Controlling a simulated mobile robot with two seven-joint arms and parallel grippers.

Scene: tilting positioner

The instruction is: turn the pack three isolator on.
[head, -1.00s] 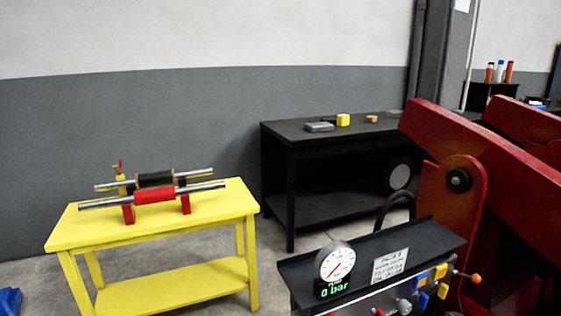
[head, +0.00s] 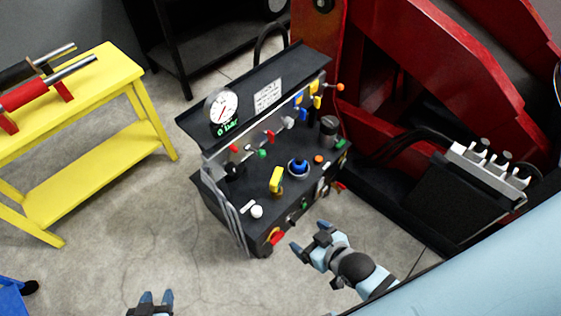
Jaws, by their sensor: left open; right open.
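A black control console (head: 215,195) stands in the middle of the head view. A red rotary handle on a yellow backing (head: 274,237) sits low on its front face and looks like an isolator switch. I cannot read a pack number on it. The white label plate (head: 268,95) on the console is too small to read. My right gripper (head: 311,237) is open and empty, in front of the console, to the right of the red handle and apart from it. My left gripper (head: 157,297) is open at the bottom edge, well away from the console.
The console carries a gauge (head: 221,106) above a green display, a yellow lever (head: 276,179), a blue knob (head: 298,167) and several smaller controls. A yellow bench (head: 100,160) stands left. A red machine frame (head: 400,70) and a valve block (head: 485,165) are right. Floor between bench and console is clear.

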